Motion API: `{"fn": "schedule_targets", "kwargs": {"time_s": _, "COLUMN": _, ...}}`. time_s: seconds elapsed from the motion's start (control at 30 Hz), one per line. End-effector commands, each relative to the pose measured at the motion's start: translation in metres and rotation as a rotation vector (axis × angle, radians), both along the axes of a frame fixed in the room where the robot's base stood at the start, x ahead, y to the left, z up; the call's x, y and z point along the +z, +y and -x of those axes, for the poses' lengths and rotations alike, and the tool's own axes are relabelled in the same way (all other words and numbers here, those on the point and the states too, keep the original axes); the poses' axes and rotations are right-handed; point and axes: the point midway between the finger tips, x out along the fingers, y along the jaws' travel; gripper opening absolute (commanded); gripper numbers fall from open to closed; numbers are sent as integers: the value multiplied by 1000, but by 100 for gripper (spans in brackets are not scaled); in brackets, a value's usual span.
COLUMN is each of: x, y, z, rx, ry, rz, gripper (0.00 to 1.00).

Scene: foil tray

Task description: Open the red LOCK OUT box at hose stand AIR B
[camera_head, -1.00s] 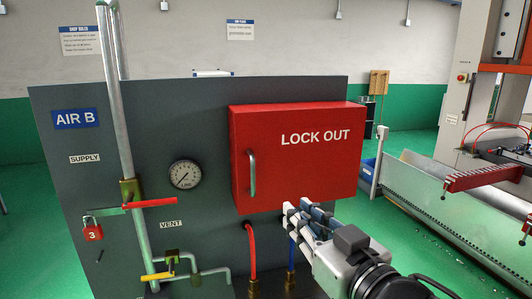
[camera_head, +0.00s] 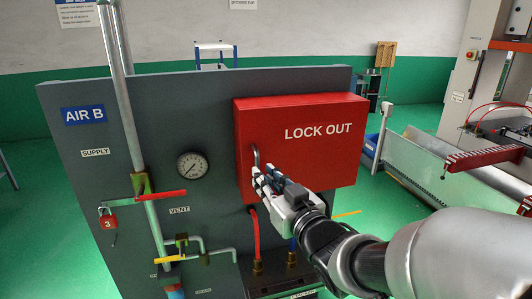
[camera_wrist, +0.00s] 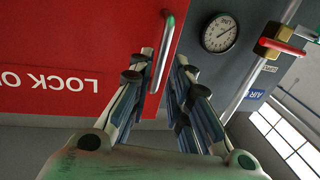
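The red LOCK OUT box (camera_head: 312,155) is on the grey panel of the stand with the AIR B sign (camera_head: 83,115). Its door looks closed. The metal handle (camera_head: 255,154) is at the left side of the door; my gripper hides its lower part in the head view. My gripper (camera_head: 263,178) is at the handle's lower end.
A gauge (camera_head: 191,166) sits left of the box. A pipe with a red lever (camera_head: 160,197) and a red padlock (camera_head: 108,219) stands farther left. A red hose (camera_head: 254,232) runs below the box. A grey-walled machine bed (camera_head: 420,165) stands at the right.

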Motion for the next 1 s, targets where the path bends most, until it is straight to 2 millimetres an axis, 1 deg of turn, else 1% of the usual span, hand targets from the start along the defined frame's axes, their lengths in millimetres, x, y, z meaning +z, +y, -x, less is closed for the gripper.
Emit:
{"fn": "schedule_targets", "kwargs": {"time_s": 0.03, "x": -1, "y": 5, "z": -9, "rx": 3, "ry": 1, "rz": 0, "gripper": 18}}
{"fn": "schedule_targets", "kwargs": {"time_s": 0.1, "x": -1, "y": 11, "z": -20, "rx": 1, "ry": 1, "rz": 0, "gripper": 18}}
{"fn": "schedule_targets", "kwargs": {"time_s": 0.2, "x": 0, "y": 17, "z": -32, "rx": 1, "ry": 0, "rz": 0, "gripper": 18}}
{"fn": "schedule_targets", "kwargs": {"time_s": 0.33, "x": 0, "y": 21, "z": -42, "rx": -1, "ry": 0, "rz": -1, "gripper": 18}}
{"fn": "schedule_targets", "kwargs": {"time_s": 0.67, "x": 0, "y": 23, "z": -45, "rx": -1, "ry": 0, "rz": 0, "gripper": 18}}
{"fn": "schedule_targets", "kwargs": {"time_s": 0.93, "x": 0, "y": 23, "z": -45, "rx": -1, "ry": 0, "rz": 0, "gripper": 1}}
{"fn": "schedule_targets", "kwargs": {"time_s": 1.0, "x": 0, "y": 23, "z": -45, "rx": -1, "ry": 0, "rz": 0, "gripper": 0}}
